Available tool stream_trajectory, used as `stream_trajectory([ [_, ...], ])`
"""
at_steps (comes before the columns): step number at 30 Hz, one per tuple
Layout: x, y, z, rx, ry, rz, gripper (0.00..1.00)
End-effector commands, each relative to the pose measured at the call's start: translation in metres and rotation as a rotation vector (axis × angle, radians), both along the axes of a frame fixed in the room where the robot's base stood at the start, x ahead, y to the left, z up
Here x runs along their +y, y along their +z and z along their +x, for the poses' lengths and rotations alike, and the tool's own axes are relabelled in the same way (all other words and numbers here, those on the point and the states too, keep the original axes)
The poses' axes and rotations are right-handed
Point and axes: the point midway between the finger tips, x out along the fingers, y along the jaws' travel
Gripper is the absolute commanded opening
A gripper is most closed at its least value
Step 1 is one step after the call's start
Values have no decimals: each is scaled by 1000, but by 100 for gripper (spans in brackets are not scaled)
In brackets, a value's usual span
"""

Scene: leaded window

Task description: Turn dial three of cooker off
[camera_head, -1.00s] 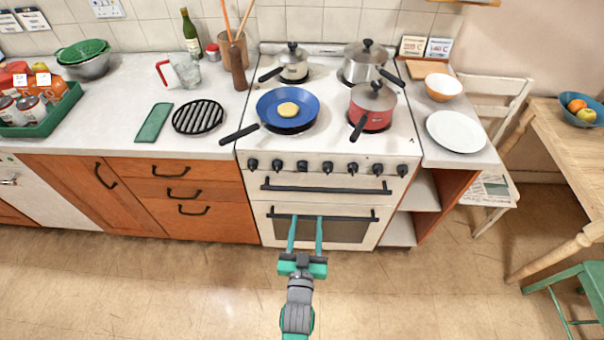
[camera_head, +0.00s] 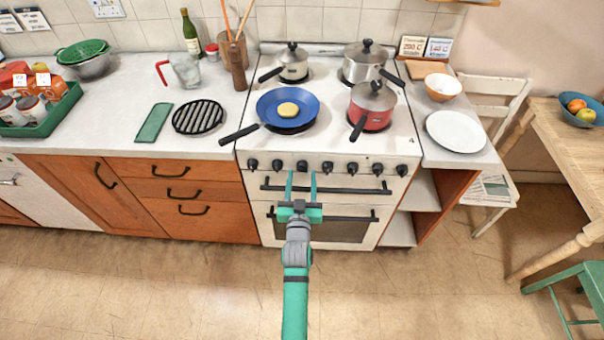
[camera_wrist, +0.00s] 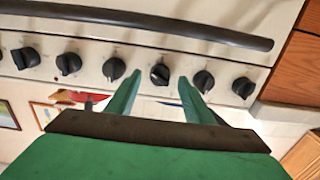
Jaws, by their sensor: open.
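The white cooker (camera_head: 330,229) has a row of several black dials along its front panel. Dial three, counted from the left in the head view (camera_head: 302,166), lies just beyond my fingertips. In the wrist view, which is upside down, this dial (camera_wrist: 160,74) appears between the two fingertips and sits at a different angle from its neighbours, with a pale mark on it. My gripper (camera_head: 301,175) is open, its green fingers pointing at the panel; it also shows in the wrist view (camera_wrist: 160,78). I cannot tell whether either finger touches the dial.
The black oven handle (camera_head: 350,190) runs across just below the dials. A blue pan (camera_head: 270,108) with a yellow round food, a red pot (camera_head: 372,98) and two steel pots stand on the hob. The floor in front is clear.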

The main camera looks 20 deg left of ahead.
Motion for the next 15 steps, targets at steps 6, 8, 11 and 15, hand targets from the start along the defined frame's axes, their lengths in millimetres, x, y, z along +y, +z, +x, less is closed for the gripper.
stream_trajectory([
  [6,5,0,17,0,1,-1,47],
  [8,6,0,19,0,1,0,47],
  [11,6,0,20,1,1,0,47],
  [15,6,0,20,1,0,0,47],
])
